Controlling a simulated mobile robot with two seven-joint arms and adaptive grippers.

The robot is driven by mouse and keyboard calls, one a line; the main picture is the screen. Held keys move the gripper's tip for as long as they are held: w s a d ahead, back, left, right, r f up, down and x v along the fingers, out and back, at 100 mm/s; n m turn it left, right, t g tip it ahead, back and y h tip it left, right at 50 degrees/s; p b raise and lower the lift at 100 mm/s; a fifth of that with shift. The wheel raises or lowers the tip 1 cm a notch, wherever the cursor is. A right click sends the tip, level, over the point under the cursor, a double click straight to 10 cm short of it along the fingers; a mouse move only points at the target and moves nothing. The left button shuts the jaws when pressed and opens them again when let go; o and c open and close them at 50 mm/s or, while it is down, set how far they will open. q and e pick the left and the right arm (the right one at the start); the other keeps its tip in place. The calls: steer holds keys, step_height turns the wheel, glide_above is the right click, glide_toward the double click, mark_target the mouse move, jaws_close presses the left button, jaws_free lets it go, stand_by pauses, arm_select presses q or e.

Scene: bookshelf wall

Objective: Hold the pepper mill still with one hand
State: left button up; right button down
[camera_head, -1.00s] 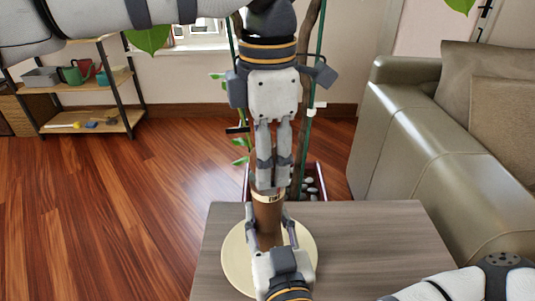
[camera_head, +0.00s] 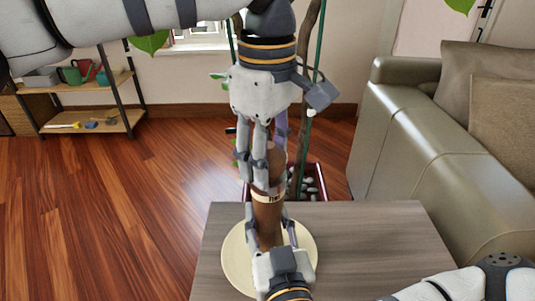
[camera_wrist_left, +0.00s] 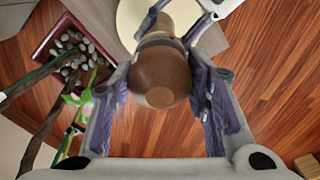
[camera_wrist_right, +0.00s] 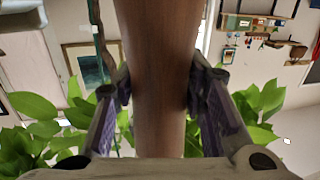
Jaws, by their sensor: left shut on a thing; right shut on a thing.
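The brown wooden pepper mill (camera_head: 268,218), with a pale ring around its upper part, stands upright over a round cream board (camera_head: 234,262). My left gripper (camera_head: 266,182) comes down from above and is shut on the mill's upper part. The mill's rounded top (camera_wrist_left: 160,80) shows between its fingers in the left wrist view. My right gripper (camera_head: 269,230) comes from the near side and is shut around the lower body. The smooth brown body (camera_wrist_right: 160,85) fills the middle of the right wrist view between its fingers. The mill's foot is hidden behind my right gripper.
The board lies on a grey wooden table (camera_head: 375,245) whose right half is clear. A planter (camera_head: 315,183) with pebbles and a staked plant stands just behind. A green-grey sofa (camera_head: 425,160) is at the right. A low shelf (camera_head: 95,122) stands far left.

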arm_select(q)
steer(key=shift+s+m, duration=0.1)
steer(key=shift+m, duration=0.5)
steer(key=o, duration=1.2)
steer(key=shift+r, duration=0.35)
step_height(320, 180, up, 11)
steer(key=shift+r, duration=0.15)
